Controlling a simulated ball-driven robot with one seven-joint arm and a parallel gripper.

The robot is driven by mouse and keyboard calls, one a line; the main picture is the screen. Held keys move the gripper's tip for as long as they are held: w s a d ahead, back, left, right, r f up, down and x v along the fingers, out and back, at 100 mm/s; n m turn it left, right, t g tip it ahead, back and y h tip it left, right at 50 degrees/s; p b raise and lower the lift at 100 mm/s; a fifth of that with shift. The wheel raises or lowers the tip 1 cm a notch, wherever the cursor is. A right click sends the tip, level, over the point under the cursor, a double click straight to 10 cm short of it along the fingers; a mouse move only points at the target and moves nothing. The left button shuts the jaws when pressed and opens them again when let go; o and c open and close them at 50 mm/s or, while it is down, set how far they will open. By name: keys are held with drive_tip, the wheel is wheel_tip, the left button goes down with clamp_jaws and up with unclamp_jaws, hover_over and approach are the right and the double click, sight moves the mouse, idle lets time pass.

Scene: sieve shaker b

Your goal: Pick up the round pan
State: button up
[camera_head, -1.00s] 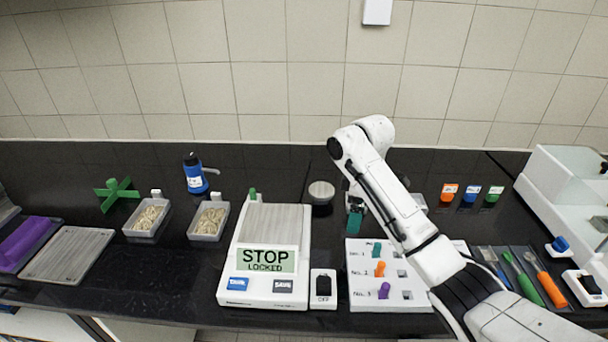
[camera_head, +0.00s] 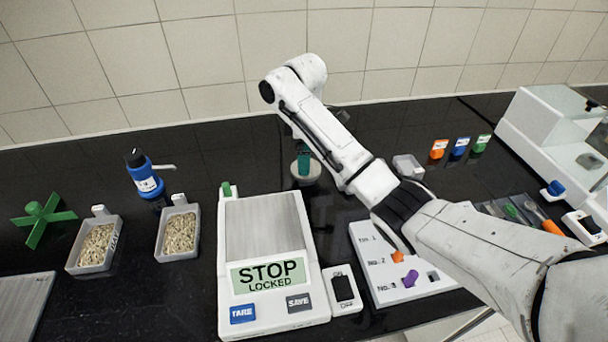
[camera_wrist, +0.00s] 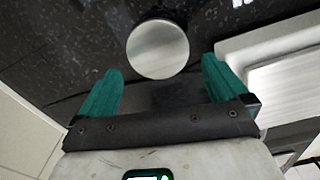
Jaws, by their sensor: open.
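The round pan (camera_head: 312,173) is a small shiny metal disc on the black counter, behind and right of the scale. In the head view my gripper (camera_head: 304,163) partly covers it. In the wrist view the pan (camera_wrist: 158,48) lies whole, just beyond the fingertips and roughly midway between them. My gripper (camera_wrist: 160,80) has two teal fingers spread wide, with nothing between them. In the wrist view the fingers do not touch the pan. The height of the fingers above the counter is hard to tell.
The scale (camera_head: 262,228) reads STOP LOCKED and stands close to the pan. A numbered white board (camera_head: 378,287) with coloured pegs lies in front of my arm. A blue bottle (camera_head: 146,178) and two grain trays (camera_head: 95,247) are on the left. A small pale tray (camera_head: 408,167) is right of my arm.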

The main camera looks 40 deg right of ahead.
wheel_tip(320, 180, down, 6)
drive_tip(key=shift+d+f+p, duration=0.15)
drive_tip(key=shift+f+p, duration=0.1)
drive_tip(key=shift+p, duration=0.3)
drive_tip(key=shift+c, duration=0.2)
drive_tip(key=c, duration=0.7)
drive_tip(key=shift+r, duration=0.2)
